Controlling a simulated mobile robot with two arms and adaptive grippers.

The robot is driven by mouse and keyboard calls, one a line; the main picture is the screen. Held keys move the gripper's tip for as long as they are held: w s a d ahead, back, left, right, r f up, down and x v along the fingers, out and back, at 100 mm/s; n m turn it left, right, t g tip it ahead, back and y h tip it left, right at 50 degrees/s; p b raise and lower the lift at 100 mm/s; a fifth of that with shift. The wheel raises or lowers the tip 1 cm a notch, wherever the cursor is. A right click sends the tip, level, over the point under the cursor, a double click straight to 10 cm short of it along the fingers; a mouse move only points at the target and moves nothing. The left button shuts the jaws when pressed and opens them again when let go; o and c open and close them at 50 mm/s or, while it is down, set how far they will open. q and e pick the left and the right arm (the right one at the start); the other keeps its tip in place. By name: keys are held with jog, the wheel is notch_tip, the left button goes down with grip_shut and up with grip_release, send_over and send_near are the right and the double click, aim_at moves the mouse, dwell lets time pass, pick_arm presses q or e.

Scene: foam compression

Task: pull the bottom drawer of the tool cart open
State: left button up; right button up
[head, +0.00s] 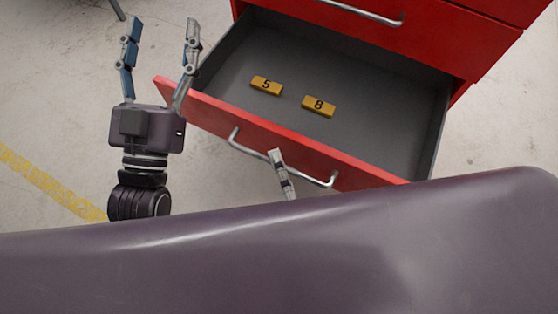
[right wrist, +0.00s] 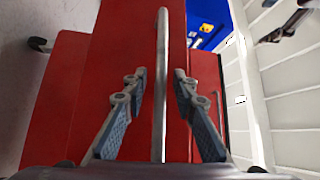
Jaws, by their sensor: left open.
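The red tool cart's bottom drawer (head: 330,75) is pulled out in the head view, its grey inside showing. Two yellow blocks, marked 5 (head: 266,86) and 8 (head: 318,106), lie in it. A metal bar handle (head: 245,147) runs along the drawer's red front. My right gripper (right wrist: 160,75) is open in the right wrist view, with its fingers on both sides of a handle bar (right wrist: 161,40) and gaps to it. In the head view only one of its fingers shows, at the drawer handle. My left gripper (head: 158,32) is open and empty, left of the drawer.
A closed red drawer with its own handle (head: 365,13) is above the open one. The pale floor (head: 60,90) with a yellow line (head: 45,182) is clear at left. A blue thing (right wrist: 207,22) shows behind the red fronts in the right wrist view.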

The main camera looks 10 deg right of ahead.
jog(key=v, duration=1.2)
dwell(0.5)
